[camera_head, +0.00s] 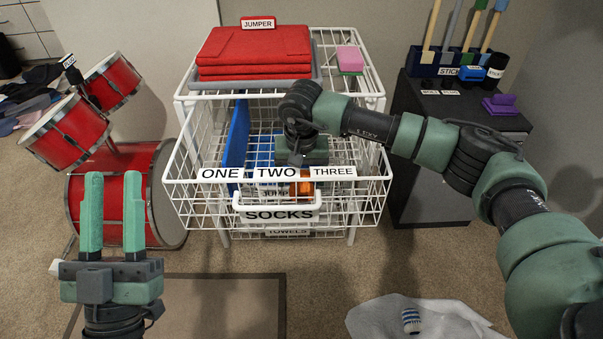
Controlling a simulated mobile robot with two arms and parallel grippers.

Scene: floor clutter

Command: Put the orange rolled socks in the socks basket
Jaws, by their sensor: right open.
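The white wire socks basket (180,200) is pulled out of the rack, with a SOCKS label on its front and ONE, TWO and THREE labels along its front rim. An orange item (306,188), apparently the orange rolled socks, shows partly behind the labels, in the basket's TWO-THREE area. My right gripper (302,160) reaches down into the basket just above and behind it. Its jaws are open; its fingertips are mostly hidden by the rim and labels. My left gripper (113,180) is open and empty, in front of the red drums.
Folded red jumpers (254,52) and a pink block (350,59) sit on the rack top. Red drums (105,195) stand left, a dark cabinet (430,165) right. A white cloth bag (375,318) with a striped roll (411,320) lies in front.

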